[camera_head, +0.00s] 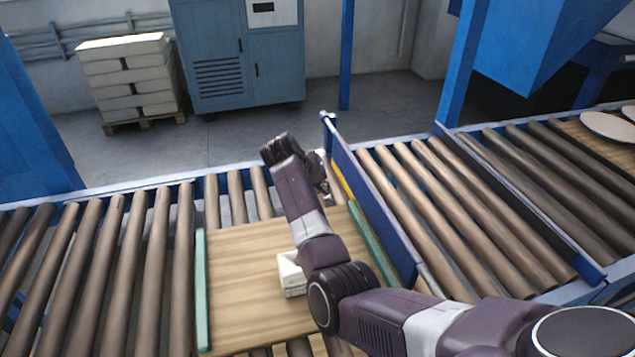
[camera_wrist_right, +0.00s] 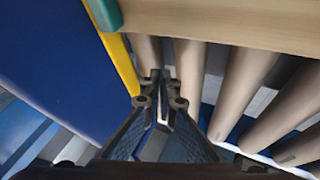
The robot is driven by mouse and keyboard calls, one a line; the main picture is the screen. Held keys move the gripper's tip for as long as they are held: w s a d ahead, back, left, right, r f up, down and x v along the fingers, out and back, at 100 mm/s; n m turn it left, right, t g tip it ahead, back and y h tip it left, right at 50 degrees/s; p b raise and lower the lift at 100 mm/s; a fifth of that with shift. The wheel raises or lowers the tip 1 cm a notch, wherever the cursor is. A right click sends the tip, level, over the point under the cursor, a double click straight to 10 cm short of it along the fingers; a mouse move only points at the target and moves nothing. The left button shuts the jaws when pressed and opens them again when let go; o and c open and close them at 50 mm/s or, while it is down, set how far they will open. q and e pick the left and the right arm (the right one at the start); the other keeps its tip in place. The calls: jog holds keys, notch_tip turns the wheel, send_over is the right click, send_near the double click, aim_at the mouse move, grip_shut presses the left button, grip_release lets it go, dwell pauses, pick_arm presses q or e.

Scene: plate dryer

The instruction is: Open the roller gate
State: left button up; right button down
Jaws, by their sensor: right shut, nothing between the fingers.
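The roller gate (camera_head: 372,212) looks like a long blue panel standing across the conveyor, between two roller sections. A yellow strip runs along its left side. My right arm reaches over the board, and its gripper (camera_head: 326,186) is beside the far part of the gate, partly hidden by my wrist. In the right wrist view, the right gripper (camera_wrist_right: 161,78) is shut and empty over the rollers. Its tips are close to the yellow strip (camera_wrist_right: 120,62) and the blue panel (camera_wrist_right: 58,72); I cannot tell whether they touch. My left gripper is not in view.
A wooden board (camera_head: 245,270) with green edge strips lies on the rollers left of the gate, with a small white block (camera_head: 291,272) on it. Rollers (camera_head: 450,200) right of the gate are bare. A blue cabinet (camera_head: 238,60) and stacked sacks (camera_head: 128,75) stand behind.

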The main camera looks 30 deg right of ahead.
aim_at(347, 186)
jog(key=shift+s+d+f+p, duration=0.1)
jog(key=shift+d+f+p, duration=0.1)
jog(key=shift+d, duration=0.55)
jog(key=shift+s+d+f+p, duration=0.1)
jog(key=shift+d+f+p, duration=0.05)
jog(key=shift+d, duration=0.6)
jog(key=shift+s+d+f+p, duration=0.1)
jog(key=shift+d+f+p, duration=0.1)
jog(key=shift+d, duration=0.55)
jog(key=shift+s+d+f+h, duration=0.1)
jog(key=shift+d+f+h, duration=0.1)
jog(key=shift+d+h, duration=0.15)
jog(key=shift+s+d+f+n+h+b, duration=0.15)
jog(key=shift+d+f+n+h+b, duration=0.25)
jog(key=shift+h+b, duration=0.75)
jog(key=shift+d+r+g+h+b, duration=0.2)
jog(key=shift+d+g+h+b, duration=0.15)
jog(key=shift+h+b, duration=0.25)
jog(key=shift+d+r, duration=0.2)
jog(key=shift+d, duration=0.05)
